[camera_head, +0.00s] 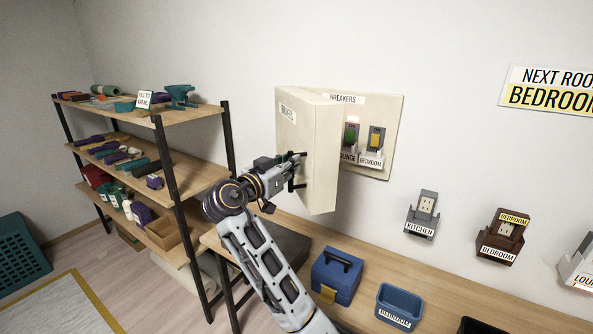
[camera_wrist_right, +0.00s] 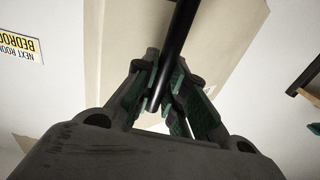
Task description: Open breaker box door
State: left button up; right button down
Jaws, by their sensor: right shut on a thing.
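The breaker box door (camera_head: 305,150) is a cream panel on the wall. It stands swung out to the left, partly open, and the breaker box (camera_head: 386,110) behind it shows a lounge switch (camera_head: 351,134) and a bedroom switch (camera_head: 375,140). My right gripper (camera_head: 294,170) is at the door's outer face, shut on the dark door handle. In the right wrist view the black handle bar (camera_wrist_right: 174,55) runs between the green-padded fingers (camera_wrist_right: 172,95), with the cream door (camera_wrist_right: 122,45) behind. My left gripper is not in view.
A wooden shelf unit (camera_head: 195,180) with several goods stands left. Below the box, a wooden table (camera_head: 352,245) holds a blue toolbox (camera_head: 336,275) and a blue bin (camera_head: 399,306). Kitchen (camera_head: 421,214) and bedroom (camera_head: 501,235) outlets are on the wall at right.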

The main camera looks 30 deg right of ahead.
jog(key=shift+w+a+b, duration=0.2)
jog(key=shift+w+a, duration=0.25)
jog(key=shift+a, duration=0.25)
jog(key=shift+w+a+b, duration=0.15)
jog(key=shift+w+a, duration=0.25)
jog(key=shift+a, duration=0.3)
jog(key=c, duration=1.6)
grip_release()
jog(key=shift+o, duration=0.7)
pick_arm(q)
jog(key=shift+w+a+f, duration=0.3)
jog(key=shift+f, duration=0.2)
pick_arm(e)
jog(key=v, duration=0.7)
jog(key=shift+a, duration=0.25)
